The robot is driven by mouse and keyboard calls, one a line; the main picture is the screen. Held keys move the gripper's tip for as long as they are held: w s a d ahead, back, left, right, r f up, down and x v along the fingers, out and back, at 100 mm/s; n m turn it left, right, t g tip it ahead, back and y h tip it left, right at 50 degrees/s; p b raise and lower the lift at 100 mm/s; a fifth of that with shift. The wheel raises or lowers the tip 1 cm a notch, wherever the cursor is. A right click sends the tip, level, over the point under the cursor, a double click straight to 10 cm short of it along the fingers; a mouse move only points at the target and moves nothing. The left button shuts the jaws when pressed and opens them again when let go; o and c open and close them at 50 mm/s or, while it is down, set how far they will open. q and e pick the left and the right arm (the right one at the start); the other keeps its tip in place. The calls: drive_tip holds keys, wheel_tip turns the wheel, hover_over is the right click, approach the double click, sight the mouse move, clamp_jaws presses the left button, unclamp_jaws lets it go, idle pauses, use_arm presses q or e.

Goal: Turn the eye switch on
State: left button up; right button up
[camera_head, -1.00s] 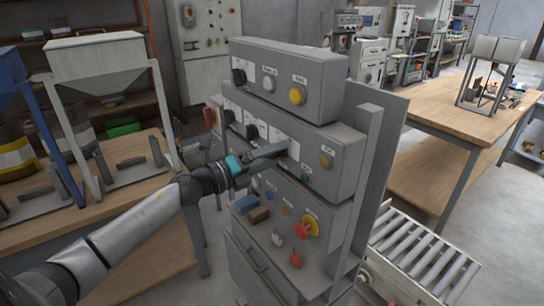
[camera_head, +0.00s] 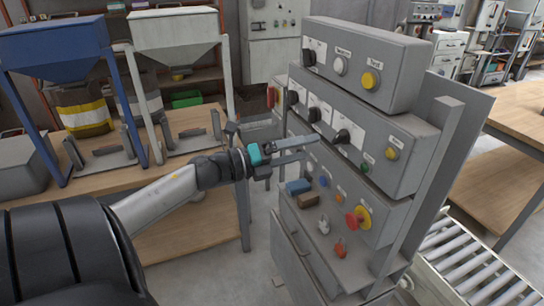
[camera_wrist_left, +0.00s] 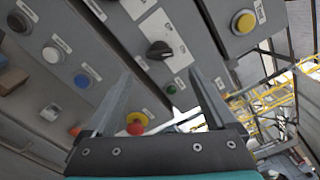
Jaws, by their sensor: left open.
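The grey control cabinet has a middle box with three black rotary knobs. The rightmost knob (camera_head: 342,136) sits on a white plate, with a small green lamp (camera_head: 365,167) below right of it. I cannot read which label names the eye switch. My left gripper (camera_head: 308,148) is open and empty, its fingers pointing at the cabinet just left of that knob. In the left wrist view a black knob (camera_wrist_left: 160,50) with its white plate shows between the two open fingers (camera_wrist_left: 160,75), apart from both. The green lamp (camera_wrist_left: 171,89) also shows between them. My right gripper is not in view.
The upper box carries a yellow button (camera_head: 370,80). A red and yellow emergency stop (camera_head: 358,217) and small blue and brown blocks are lower on the cabinet. A bench with hoppers (camera_head: 177,30) stands left; a roller conveyor (camera_head: 470,265) is at the lower right.

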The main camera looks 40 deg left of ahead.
use_arm(q)
drive_tip(key=v, duration=0.6)
drive_tip(key=shift+s, duration=0.35)
drive_tip(key=shift+a, duration=0.15)
